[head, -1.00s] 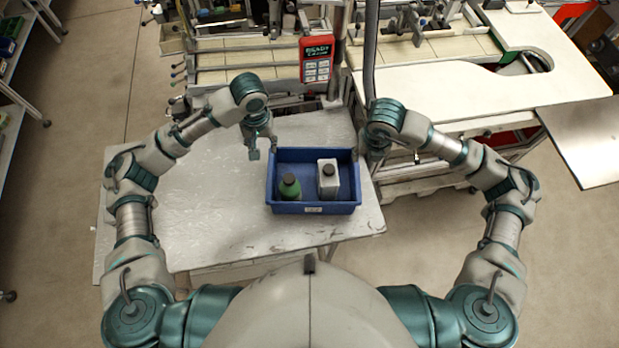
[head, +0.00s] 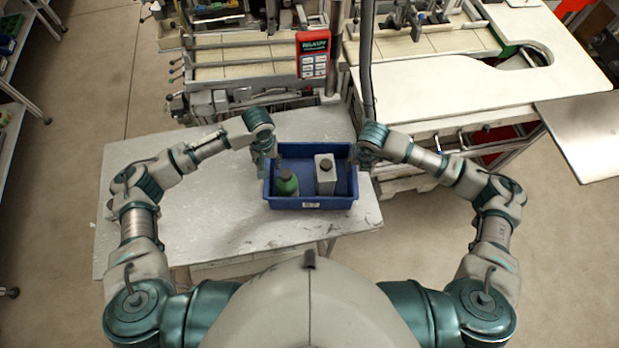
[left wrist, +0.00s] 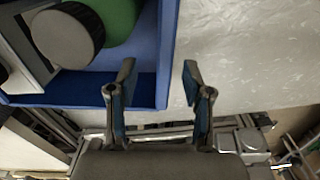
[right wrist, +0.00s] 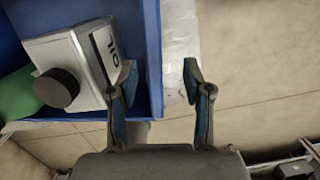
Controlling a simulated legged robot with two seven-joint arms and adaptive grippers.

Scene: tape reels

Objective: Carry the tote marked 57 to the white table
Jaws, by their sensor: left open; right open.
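The blue tote (head: 311,203) stands on a worn pale grey-white table (head: 215,215). A small front label shows, but its number is too small to read. Inside are a green bottle with a dark cap (head: 287,185) and a grey-white canister (head: 326,178). My left gripper (head: 268,165) is open at the tote's left wall; in the left wrist view its fingers (left wrist: 158,82) lie either side of that wall. My right gripper (head: 361,164) is open at the right wall, its fingers (right wrist: 160,80) likewise either side in the right wrist view. Contact with the walls cannot be told.
A white-topped bench with a cutout (head: 450,90) stands at the back right, with a grey panel (head: 585,130) beside it. A red handheld unit (head: 313,55) hangs behind the tote near a post. Shelving (head: 15,110) is at far left. The pale table's left part is clear.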

